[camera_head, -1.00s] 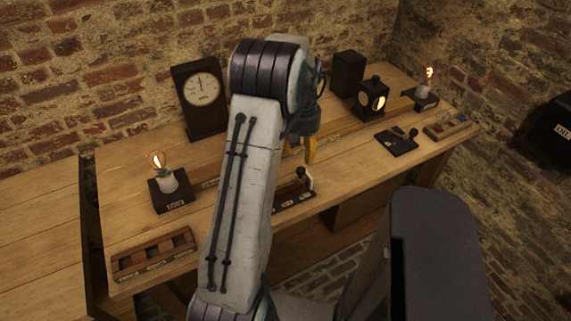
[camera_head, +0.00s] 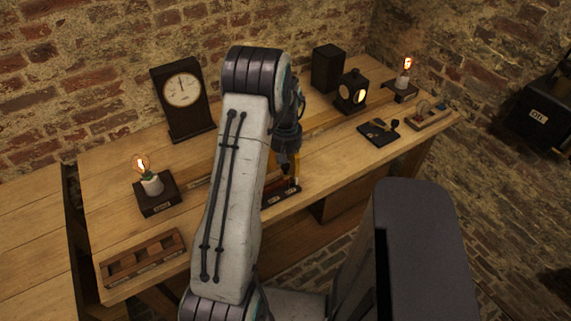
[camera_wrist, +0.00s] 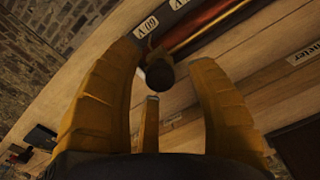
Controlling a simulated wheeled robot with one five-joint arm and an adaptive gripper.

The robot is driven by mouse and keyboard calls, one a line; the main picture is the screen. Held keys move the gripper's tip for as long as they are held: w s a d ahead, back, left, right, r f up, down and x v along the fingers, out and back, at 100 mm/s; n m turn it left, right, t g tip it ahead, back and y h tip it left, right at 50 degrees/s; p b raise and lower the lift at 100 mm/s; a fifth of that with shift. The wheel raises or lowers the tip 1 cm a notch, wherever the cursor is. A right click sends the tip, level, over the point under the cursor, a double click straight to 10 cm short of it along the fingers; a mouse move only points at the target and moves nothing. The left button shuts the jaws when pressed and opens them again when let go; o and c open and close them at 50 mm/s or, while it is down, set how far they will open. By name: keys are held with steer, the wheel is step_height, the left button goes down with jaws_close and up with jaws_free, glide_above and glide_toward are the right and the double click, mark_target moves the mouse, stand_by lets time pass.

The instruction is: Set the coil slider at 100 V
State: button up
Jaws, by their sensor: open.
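The coil (camera_head: 283,194) is a low dark unit with white labels and a reddish winding at the front of the bench, partly hidden by my arm. In the wrist view its reddish-brown winding (camera_wrist: 205,25) runs up to the right, beside an upside-down label reading 60 V (camera_wrist: 146,27). The dark round slider knob (camera_wrist: 158,76) shows between the yellow fingers of my gripper (camera_wrist: 163,64). My gripper is open, with a finger on either side of the knob; contact cannot be told. In the head view the gripper (camera_head: 289,167) is just above the coil.
A dial meter (camera_head: 182,90) stands at the back, its needle pointing nearly straight up. Lit lamps stand at left (camera_head: 152,185) and far right (camera_head: 406,84). A wooden rack (camera_head: 142,258) lies front left. A lantern box (camera_head: 352,95) and a switch board (camera_head: 379,132) are right of my arm.

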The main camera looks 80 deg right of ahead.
steer(key=shift+f, duration=0.15)
steer(key=shift+c, duration=0.4)
jaws_close()
